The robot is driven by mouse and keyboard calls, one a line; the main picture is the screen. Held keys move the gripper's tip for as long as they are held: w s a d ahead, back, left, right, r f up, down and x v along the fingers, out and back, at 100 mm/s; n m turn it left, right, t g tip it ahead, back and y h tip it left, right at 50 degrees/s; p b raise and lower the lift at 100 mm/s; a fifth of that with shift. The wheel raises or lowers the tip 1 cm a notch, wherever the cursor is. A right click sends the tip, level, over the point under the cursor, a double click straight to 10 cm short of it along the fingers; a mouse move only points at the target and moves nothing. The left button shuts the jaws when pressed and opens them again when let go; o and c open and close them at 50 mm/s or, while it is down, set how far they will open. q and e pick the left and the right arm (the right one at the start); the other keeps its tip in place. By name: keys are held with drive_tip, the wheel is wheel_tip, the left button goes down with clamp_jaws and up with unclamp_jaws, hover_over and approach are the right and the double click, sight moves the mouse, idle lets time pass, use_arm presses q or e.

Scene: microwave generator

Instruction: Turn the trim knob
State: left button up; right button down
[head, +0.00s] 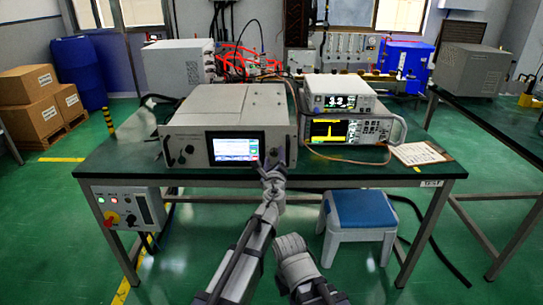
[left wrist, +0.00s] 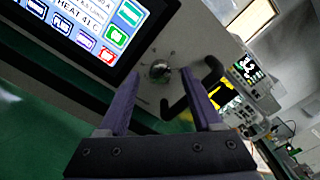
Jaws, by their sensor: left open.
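The microwave generator (head: 190,128) is a grey-beige box on the green bench with a lit touch screen (head: 234,149). A small round metallic knob (left wrist: 159,69) is on its front panel, right of the screen, in the left wrist view. My left gripper (head: 273,163) is open in front of that panel area. In the left wrist view its two purple fingers (left wrist: 160,76) stand on either side of the knob, with a gap around it; contact does not show. The gripper mostly hides this knob in the head view. My right arm's end (head: 291,245) is low in front of the bench; its fingers cannot be made out.
A black handle (left wrist: 207,80) sticks out of the panel close to the right finger. Stacked instruments (head: 345,118) and a clipboard (head: 419,153) are to the right on the bench. A blue-topped stool (head: 360,209) stands below the front edge.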

use_arm(q)
drive_tip(key=shift+w, duration=0.6)
drive_tip(key=shift+s, duration=0.1)
clamp_jaws()
